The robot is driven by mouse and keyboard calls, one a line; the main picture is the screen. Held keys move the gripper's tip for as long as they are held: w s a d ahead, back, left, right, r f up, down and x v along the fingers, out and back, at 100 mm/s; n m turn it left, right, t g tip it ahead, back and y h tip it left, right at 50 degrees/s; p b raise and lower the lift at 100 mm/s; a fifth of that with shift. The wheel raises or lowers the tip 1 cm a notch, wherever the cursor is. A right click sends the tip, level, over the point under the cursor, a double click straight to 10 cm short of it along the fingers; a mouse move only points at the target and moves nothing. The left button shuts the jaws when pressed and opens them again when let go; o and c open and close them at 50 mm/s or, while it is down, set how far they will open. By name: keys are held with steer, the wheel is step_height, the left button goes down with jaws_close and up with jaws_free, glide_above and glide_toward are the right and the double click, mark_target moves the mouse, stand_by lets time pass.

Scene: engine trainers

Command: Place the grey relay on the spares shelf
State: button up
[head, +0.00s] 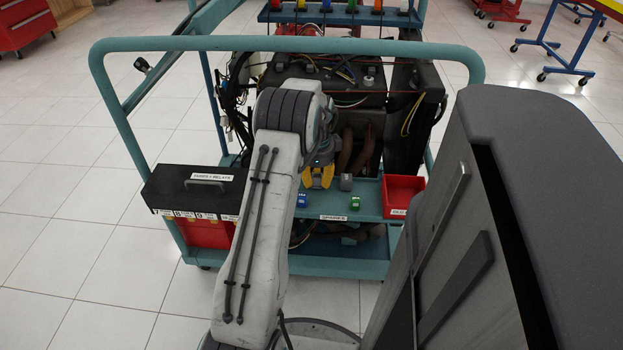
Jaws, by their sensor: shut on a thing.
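My gripper (318,178) has yellow fingertips and is low over the left part of the spares shelf (330,214), a teal ledge with a "SPARES" label. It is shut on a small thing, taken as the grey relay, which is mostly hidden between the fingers. A small grey block (346,182) shows just right of the fingertips, toward the back of the shelf. I cannot tell whether it touches the gripper. A blue relay (302,200) and a green relay (355,203) sit near the shelf's front edge.
A red bin (402,194) stands at the shelf's right end. A black relay case (196,189) sits on the left above a red box (206,234). The engine (340,90) and the teal trolley frame (285,44) rise behind. Bare shelf lies between the blue and green relays.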

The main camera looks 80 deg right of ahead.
mark_target(317, 178)
steer(key=shift+f, duration=0.1)
steer(key=o, duration=1)
steer(key=shift+a+r+p, duration=0.15)
steer(key=shift+r+p, duration=2.3)
steer(key=shift+r, duration=1.45)
steer(key=shift+a, duration=0.1)
